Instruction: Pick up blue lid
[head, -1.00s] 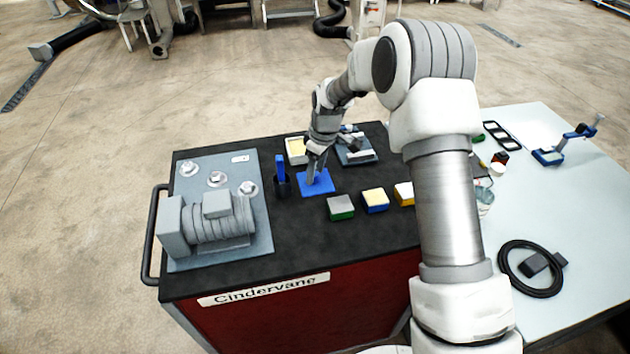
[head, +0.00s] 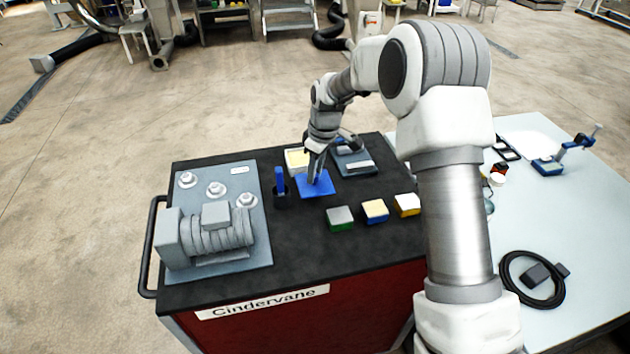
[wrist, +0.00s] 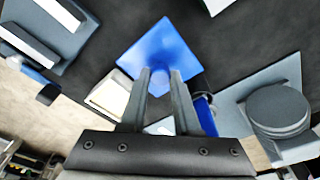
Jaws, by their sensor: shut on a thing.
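The blue lid (head: 304,188) is a flat square plate, held a little above the black top of the cart. My gripper (head: 315,180) is above its middle, fingers pointing down and shut on it. In the wrist view the lid (wrist: 158,48) lies beyond the fingertips of my gripper (wrist: 160,78). The part between the fingers is blurred and partly hidden by them.
A dark cup with a blue item (head: 281,190) stands just left of the lid. A cream-topped box (head: 296,160) and a grey device (head: 354,162) stand behind. Green (head: 340,219), blue (head: 375,211) and yellow (head: 407,205) boxes stand in front and right. A motor unit (head: 215,232) is at left.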

